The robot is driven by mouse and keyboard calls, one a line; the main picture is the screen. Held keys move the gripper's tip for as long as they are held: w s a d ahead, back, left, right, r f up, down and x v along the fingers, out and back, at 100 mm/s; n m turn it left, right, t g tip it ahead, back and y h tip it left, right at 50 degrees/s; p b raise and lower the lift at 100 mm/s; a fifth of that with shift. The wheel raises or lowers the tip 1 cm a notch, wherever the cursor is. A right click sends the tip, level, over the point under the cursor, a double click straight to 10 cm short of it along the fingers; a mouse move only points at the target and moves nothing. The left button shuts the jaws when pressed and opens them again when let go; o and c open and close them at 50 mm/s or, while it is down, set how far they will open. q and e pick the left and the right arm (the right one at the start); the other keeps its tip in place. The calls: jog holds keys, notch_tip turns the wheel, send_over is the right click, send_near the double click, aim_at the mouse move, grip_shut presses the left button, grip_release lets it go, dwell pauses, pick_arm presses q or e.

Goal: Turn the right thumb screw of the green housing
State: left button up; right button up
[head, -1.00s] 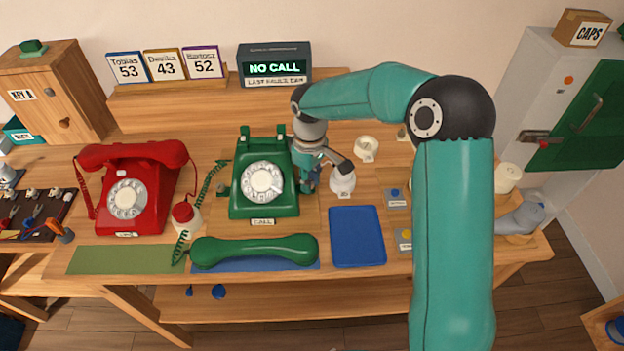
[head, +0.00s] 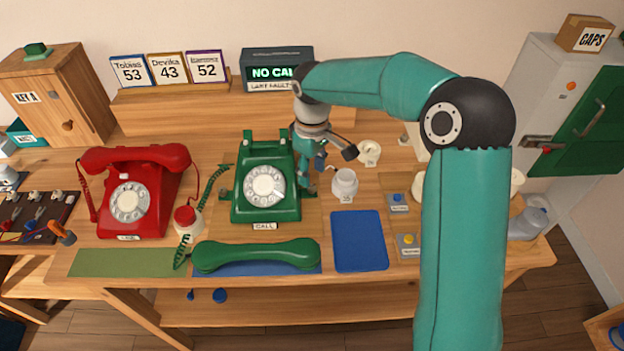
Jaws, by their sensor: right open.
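The green phone housing (head: 250,212) stands upright in the middle of the table, with a pale dial (head: 265,186) on its front. Its green handset (head: 256,255) lies off the cradle on a blue mat in front. My right gripper (head: 308,188) points down at the housing's right side, with its fingertips low beside the wall. It is open. The right thumb screw is hidden behind or between the fingers, and I cannot tell whether they touch it. My left gripper is not in view.
A white jar (head: 345,186) stands just right of my right gripper. A blue mat (head: 358,241) lies bare at front right. A display box (head: 277,70) stands behind.

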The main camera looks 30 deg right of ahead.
jog(key=shift+r, duration=1.35)
